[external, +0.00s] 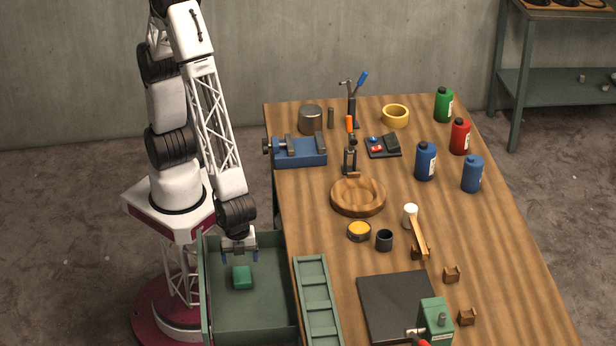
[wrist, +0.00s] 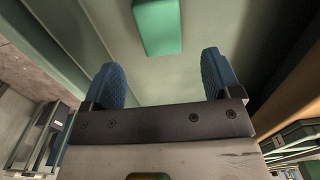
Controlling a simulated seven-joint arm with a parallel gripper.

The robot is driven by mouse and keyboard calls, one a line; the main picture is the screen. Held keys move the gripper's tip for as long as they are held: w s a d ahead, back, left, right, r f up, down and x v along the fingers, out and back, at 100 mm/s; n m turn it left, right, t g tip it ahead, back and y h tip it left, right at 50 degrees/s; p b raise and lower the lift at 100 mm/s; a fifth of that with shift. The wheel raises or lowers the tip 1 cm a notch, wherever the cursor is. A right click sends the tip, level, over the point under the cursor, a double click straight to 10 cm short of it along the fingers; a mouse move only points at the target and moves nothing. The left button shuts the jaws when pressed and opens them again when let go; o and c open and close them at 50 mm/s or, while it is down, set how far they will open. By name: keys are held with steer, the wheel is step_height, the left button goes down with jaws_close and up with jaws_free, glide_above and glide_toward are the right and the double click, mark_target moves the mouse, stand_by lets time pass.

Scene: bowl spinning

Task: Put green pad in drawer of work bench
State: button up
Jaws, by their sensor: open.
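The green pad (external: 242,277) is a small green block lying on the floor of the open drawer (external: 262,314), towards its left side. In the wrist view the pad (wrist: 158,27) shows at the top, beyond my fingertips and apart from them. My gripper (external: 240,256) points down over the drawer, just behind the pad in the external view. Its two blue fingers (wrist: 166,82) are spread wide with nothing between them. The drawer sticks out from the left side of the wooden work bench (external: 500,262).
A green slotted tray (external: 318,300) lies on the bench edge beside the drawer. A blue vise (external: 298,151), a wooden bowl (external: 358,197), a yellow tin (external: 359,231) and several bottles stand on the bench. The drawer floor around the pad is clear.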

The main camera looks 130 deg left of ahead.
mark_target(240, 277)
steer(key=shift+r, duration=2.1)
steer(key=s+a+r+n+t, duration=0.1)
steer(key=s+a+r+n, duration=0.45)
steer(key=a+r, duration=0.8)
steer(key=s+a+r+n, duration=0.1)
steer(key=s+a+r, duration=0.2)
steer(key=s+r, duration=0.2)
steer(key=s+a+r+n+t, duration=0.1)
steer(key=s+a+r, duration=0.3)
steer(key=s, duration=0.5)
steer(key=shift+r+n+t, duration=0.3)
steer(key=shift+r+n, duration=0.35)
steer(key=shift+r, duration=0.1)
